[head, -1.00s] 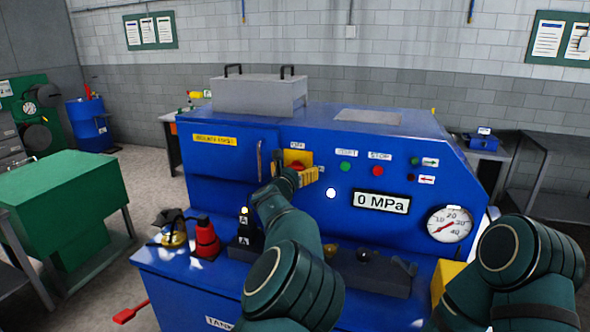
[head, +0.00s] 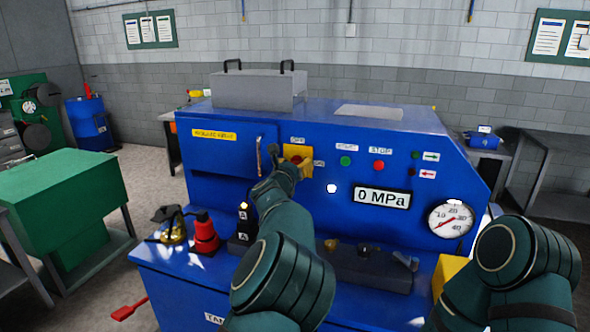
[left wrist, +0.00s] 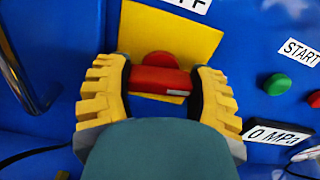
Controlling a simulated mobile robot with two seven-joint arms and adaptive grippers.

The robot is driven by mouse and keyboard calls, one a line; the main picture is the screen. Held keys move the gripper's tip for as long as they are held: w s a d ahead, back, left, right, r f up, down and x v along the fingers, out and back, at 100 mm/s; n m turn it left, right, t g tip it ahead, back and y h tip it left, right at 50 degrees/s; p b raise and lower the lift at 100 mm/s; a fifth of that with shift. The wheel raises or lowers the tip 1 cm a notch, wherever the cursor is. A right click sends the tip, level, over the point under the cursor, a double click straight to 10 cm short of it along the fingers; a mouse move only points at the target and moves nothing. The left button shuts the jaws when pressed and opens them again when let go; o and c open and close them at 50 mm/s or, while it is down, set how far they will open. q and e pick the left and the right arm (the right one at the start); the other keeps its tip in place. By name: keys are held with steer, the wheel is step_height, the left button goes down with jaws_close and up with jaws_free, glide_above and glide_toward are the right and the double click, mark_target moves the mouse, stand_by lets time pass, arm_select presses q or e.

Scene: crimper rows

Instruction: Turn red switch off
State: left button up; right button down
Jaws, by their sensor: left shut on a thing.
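The red switch (left wrist: 160,78) sits on a yellow plate (left wrist: 170,35) on the front of the blue machine. In the left wrist view its handle lies crosswise between the two yellow fingers. My left gripper (left wrist: 163,90) is shut on it, with one finger at each end of the handle. In the head view the left gripper (head: 301,166) is at the switch, and its fingers and wrist cover part of the plate. A label above the plate is only partly readable in the wrist view. My right arm shows at the lower right of the head view, but its gripper is out of view.
Right of the switch are a green START button (head: 345,161), a red STOP button (head: 379,166), a 0 MPa display (head: 382,199) and a dial gauge (head: 451,220). A door handle (head: 259,158) stands out close on the left. A red-and-black object (head: 206,234) stands on the ledge below.

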arm_select(q)
steer(key=n+b, duration=0.3)
steer(key=n, duration=0.1)
steer(key=shift+f+b, duration=0.15)
steer(key=shift+b, duration=0.25)
steer(key=shift+n+b, duration=0.6)
steer(key=shift+n, duration=0.5)
steer(key=n+b, duration=0.2)
steer(key=n, duration=0.2)
steer(key=shift+n, duration=0.3)
steer(key=n+b, duration=0.2)
steer(key=n, duration=0.3)
arm_select(e)
step_height(320, 180, down, 10)
steer(key=s, duration=0.1)
steer(key=shift+s+a+f+g, duration=0.15)
steer(key=shift+s+a+g, duration=0.15)
steer(key=shift+s, duration=0.1)
arm_select(q)
steer(key=shift+n, duration=0.4)
steer(key=o, duration=1.2)
steer(key=shift+s, duration=0.15)
